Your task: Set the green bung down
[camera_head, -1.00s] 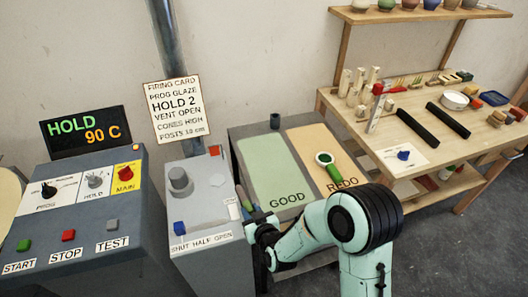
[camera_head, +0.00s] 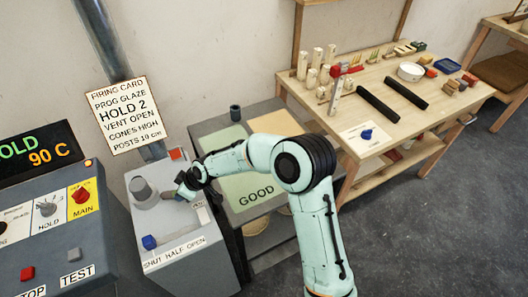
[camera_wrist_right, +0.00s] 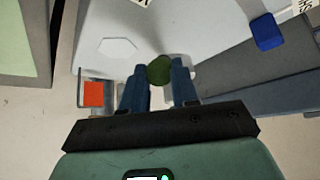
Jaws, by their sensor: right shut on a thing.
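The green bung (camera_wrist_right: 160,69) shows as a dark green round shape between the fingertips of my right gripper (camera_wrist_right: 160,82) in the wrist view. The gripper is shut on it, over the pale grey top of the vent box (camera_wrist_right: 205,38). In the head view my right gripper (camera_head: 184,190) is at that box top (camera_head: 180,222), just right of the grey round knob (camera_head: 143,192). The bung cannot be made out there. I cannot tell whether it touches the surface. My left gripper is not in view.
The box carries a blue knob (camera_head: 149,242) and a red button (camera_head: 176,154). The control panel (camera_head: 60,225) stands to the left. The GOOD/REDO table (camera_head: 270,232) is to the right, partly behind my arm. A workbench (camera_head: 385,130) with several items stands farther right.

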